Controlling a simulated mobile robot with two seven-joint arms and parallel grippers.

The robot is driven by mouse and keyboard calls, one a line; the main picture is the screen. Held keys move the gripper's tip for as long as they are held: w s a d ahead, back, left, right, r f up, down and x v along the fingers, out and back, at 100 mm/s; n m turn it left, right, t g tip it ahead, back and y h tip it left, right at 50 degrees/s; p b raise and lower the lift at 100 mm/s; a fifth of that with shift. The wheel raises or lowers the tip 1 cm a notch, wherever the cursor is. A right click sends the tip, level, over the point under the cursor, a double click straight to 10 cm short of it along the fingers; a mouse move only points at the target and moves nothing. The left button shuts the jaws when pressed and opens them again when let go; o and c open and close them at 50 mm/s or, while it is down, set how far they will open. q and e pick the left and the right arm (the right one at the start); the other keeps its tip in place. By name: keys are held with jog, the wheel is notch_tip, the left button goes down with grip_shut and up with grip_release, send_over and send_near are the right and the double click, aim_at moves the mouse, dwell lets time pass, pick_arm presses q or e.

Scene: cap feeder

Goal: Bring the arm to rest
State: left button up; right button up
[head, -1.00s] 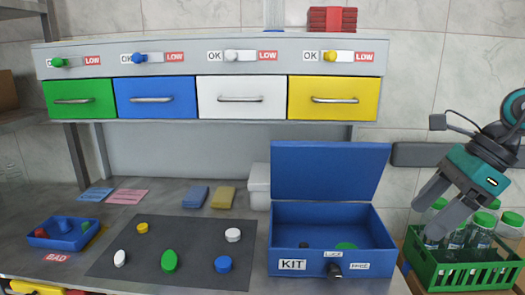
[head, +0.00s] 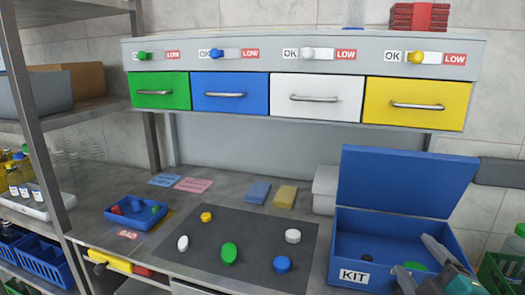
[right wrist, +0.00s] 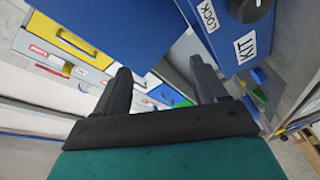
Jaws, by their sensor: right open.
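My right gripper (head: 416,259) is at the lower right of the head view, in front of the right part of the open blue kit box (head: 350,240). Its two grey fingers are apart with nothing between them. They also show spread and empty in the right wrist view (right wrist: 160,68), with the kit box (right wrist: 232,50) close beyond them. The gripper hides part of the box's front and inside. My left gripper is not in view.
A dark mat (head: 205,252) holds several coloured caps. A blue tray (head: 125,217) with caps stands left of it. Above are four drawers, green to yellow (head: 416,103), with sliders. A green crate (head: 490,268) is at the right edge. Shelves with bins stand at the left.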

jog(key=s+f+m+g+h, duration=0.2)
jog(key=s+f+m+g, duration=0.55)
jog(key=f, duration=0.45)
jog(key=s+a+f+m+g+y, duration=0.1)
jog(key=s+a+f+m+g, duration=0.15)
jog(key=s, duration=0.45)
jog(key=s+a+f+m+g+y, duration=0.1)
jog(key=s+a+f+g, duration=0.3)
jog(key=s, duration=0.3)
jog(key=w+a+f+t+y, duration=0.1)
jog(key=w+a+f+t, duration=0.2)
jog(key=w+f+t, duration=0.4)
notch_tip(320, 180, down, 2)
jog(key=shift+w+f+n+y, duration=0.15)
jog(key=shift+w+n+y, duration=0.15)
jog(key=shift+n, duration=0.1)
